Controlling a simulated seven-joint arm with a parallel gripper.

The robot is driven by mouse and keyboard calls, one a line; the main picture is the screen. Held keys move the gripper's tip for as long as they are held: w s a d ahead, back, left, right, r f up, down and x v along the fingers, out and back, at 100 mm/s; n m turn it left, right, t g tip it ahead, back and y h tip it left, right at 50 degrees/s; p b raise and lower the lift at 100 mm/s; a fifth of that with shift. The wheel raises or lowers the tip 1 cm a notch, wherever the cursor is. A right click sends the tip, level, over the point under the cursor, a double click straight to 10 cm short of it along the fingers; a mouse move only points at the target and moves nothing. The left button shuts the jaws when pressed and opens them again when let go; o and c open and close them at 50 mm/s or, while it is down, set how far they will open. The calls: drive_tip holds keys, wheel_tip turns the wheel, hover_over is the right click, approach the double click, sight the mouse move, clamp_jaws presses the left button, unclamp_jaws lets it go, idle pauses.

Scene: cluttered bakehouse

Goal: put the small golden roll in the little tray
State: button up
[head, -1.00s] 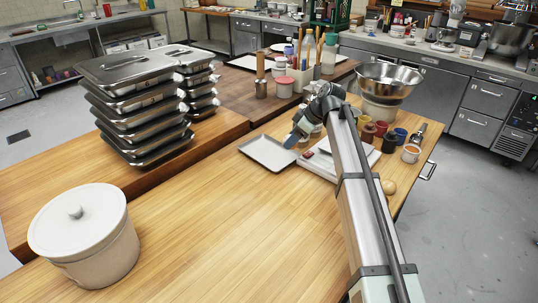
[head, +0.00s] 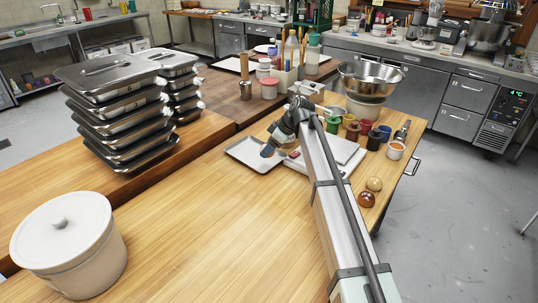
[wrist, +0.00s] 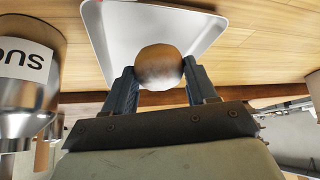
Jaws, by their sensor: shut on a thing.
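The little tray (wrist: 97,28) is pale and shallow, and shows behind the roll in the wrist view. In the head view the tray (head: 236,151) lies on the wooden table, and my gripper (head: 267,151) is at its right part. The roll is hidden there by the gripper. I cannot tell its exact height above the tray.
A white board (head: 345,149) lies right of the tray, with several small pots and a steel bowl (head: 370,78) behind. Two round balls, one tan (head: 374,184) and one reddish (head: 367,200), sit near the right edge. Stacked steel pans (head: 115,110) stand left.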

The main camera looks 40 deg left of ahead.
drive_tip(key=shift+f, duration=1.6)
drive_tip(key=shift+f, duration=0.15)
drive_tip(key=o, duration=0.8)
drive_tip(key=v, duration=1.2)
